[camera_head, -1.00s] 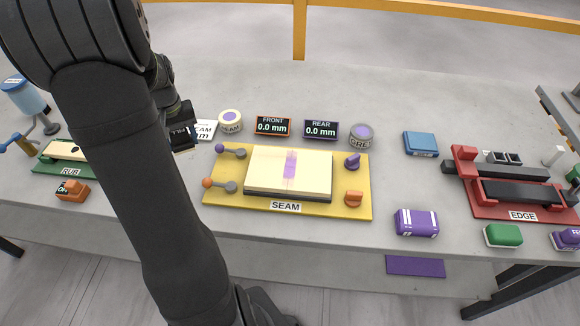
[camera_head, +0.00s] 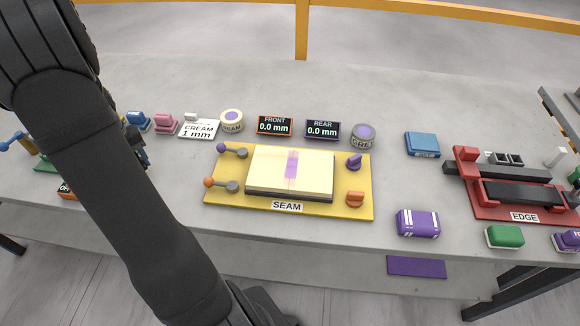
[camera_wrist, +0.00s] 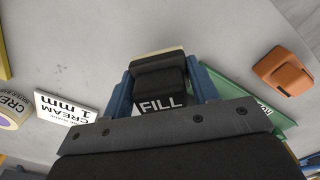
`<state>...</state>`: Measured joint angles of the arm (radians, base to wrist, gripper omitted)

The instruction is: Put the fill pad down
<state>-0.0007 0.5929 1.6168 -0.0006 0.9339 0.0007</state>
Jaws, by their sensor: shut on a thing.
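The fill pad (camera_wrist: 160,100) shows in the wrist view as a black block with white FILL lettering and a pale strip along its far edge. My gripper (camera_wrist: 162,80) is shut on it, one blue finger on each side. Grey slab shows around the pad; whether the pad touches the slab or hangs above it, I cannot tell. In the head view my arm covers the pad and most of the gripper, at the left part of the slab.
A green board (camera_wrist: 283,122) and an orange block (camera_wrist: 285,72) lie right of the pad in the wrist view. A CREAM 1 mm card (camera_head: 199,129), pink block (camera_head: 166,122) and blue block (camera_head: 139,120) stand nearby. The yellow SEAM board (camera_head: 215,190) fills the middle.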

